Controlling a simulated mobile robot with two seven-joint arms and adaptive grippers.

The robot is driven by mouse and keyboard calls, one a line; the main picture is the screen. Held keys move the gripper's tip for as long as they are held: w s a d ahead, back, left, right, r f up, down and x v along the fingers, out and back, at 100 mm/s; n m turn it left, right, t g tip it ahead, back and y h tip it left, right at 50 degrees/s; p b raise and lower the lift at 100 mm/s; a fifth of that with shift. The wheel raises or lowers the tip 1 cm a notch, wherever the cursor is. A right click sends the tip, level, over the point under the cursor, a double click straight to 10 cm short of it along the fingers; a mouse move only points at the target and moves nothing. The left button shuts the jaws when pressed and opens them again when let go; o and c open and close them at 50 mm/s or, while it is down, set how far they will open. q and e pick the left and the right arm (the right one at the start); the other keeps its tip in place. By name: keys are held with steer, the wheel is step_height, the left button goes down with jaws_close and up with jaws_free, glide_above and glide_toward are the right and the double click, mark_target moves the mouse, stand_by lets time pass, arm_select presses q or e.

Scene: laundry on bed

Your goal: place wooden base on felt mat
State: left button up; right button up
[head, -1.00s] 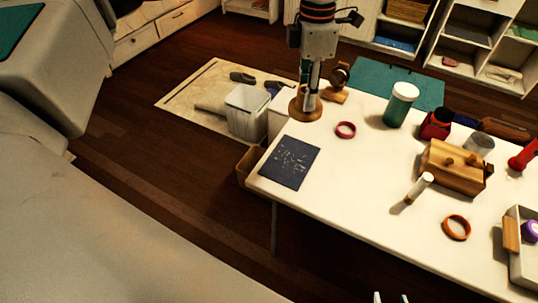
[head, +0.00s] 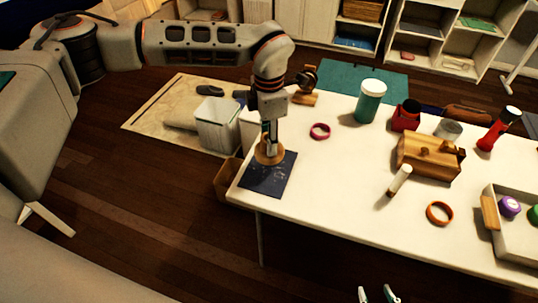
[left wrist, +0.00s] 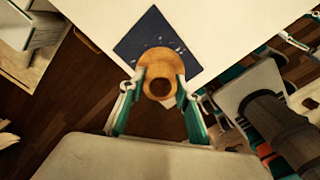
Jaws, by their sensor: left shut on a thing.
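The wooden base (head: 266,157) is a round, light-brown disc with a dark hole in its middle, which shows in the left wrist view (left wrist: 151,62). My left gripper (head: 269,145) is shut on it, one finger on each side in the left wrist view (left wrist: 161,84). The dark blue felt mat (head: 270,182) lies flat at the table's left corner, with pale specks; it also shows in the left wrist view (left wrist: 140,38). The base is over the mat's back part in the head view; I cannot tell whether it touches. My right gripper (head: 378,294) is open and empty at the bottom edge.
On the white table (head: 330,180) are a pink ring (head: 320,131), a green jar (head: 370,101), a white-capped cylinder (head: 399,180), a wooden box (head: 430,157) and an orange ring (head: 440,213). A white bin (head: 218,125) stands on the floor beyond the left edge.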

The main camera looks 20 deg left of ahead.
arm_select(q)
steer(key=shift+f, duration=3.1)
steer(key=o, duration=1.1)
steer(key=shift+f, duration=0.15)
steer(key=shift+o, duration=0.2)
step_height(320, 180, up, 12)
steer(key=shift+r, duration=0.2)
